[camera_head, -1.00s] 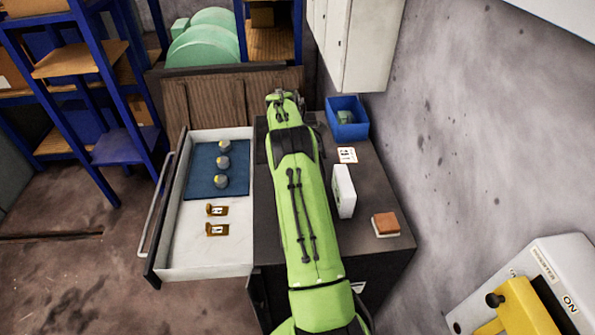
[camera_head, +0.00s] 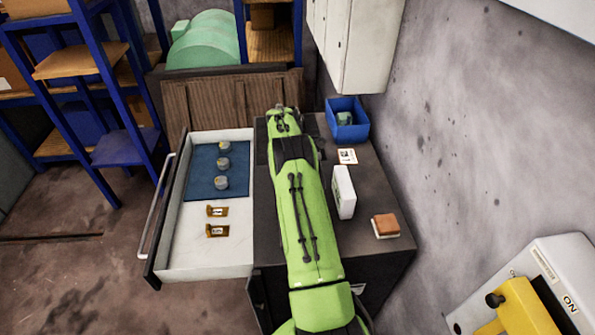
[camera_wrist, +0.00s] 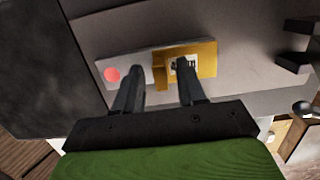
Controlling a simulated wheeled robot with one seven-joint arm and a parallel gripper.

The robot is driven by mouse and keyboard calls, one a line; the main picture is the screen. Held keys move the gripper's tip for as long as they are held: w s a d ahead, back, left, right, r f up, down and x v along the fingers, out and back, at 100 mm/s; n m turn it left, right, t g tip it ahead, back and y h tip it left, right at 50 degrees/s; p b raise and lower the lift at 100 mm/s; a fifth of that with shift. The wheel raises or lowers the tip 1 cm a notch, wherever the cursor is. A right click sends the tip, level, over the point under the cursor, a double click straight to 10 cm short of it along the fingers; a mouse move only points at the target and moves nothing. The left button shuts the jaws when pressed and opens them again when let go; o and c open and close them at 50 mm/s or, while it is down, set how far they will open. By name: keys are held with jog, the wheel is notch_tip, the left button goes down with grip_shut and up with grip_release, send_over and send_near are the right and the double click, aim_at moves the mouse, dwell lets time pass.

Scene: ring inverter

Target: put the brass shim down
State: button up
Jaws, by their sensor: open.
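The brass shim (camera_wrist: 206,60) shows in the wrist view as a flat brass plate with a printed label and a raised tab. In the head view my arm hides the gripper's fingers and this shim. Two similar labelled brass pieces (camera_head: 217,230) lie in the open white drawer (camera_head: 190,262).
Three grey round parts (camera_head: 221,182) stand on a blue mat (camera_head: 203,188) in the drawer. On the cabinet top (camera_head: 372,195) are a blue bin (camera_head: 347,130), a label card (camera_head: 347,156), a white box (camera_head: 344,190) and an orange-brown block (camera_head: 386,224). A wall rises at the right.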

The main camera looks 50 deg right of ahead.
jog(key=w+a+r+m+t+p, duration=0.1)
jog(key=a+r, duration=0.3)
jog(key=r, duration=0.6)
jog(key=w+a+r+m, duration=0.1)
jog(key=a+r, duration=0.3)
jog(key=r, duration=0.7)
jog(key=s+a+r+m+t, duration=0.25)
jog(key=s+a+r, duration=0.35)
jog(key=a+r, duration=0.5)
jog(key=s+a+m+t, duration=0.2)
jog(key=s+a+m, duration=0.1)
jog(key=s+a, duration=0.85)
jog(key=s+a+f+m, duration=0.1)
jog(key=s+a+f, duration=0.1)
jog(key=s, duration=0.3)
jog(key=s+a+f+m+t+y, duration=0.1)
jog(key=s+a+f, duration=0.2)
jog(key=s+a, duration=0.1)
jog(key=shift+s+f, duration=0.2)
jog(key=shift+s, duration=0.2)
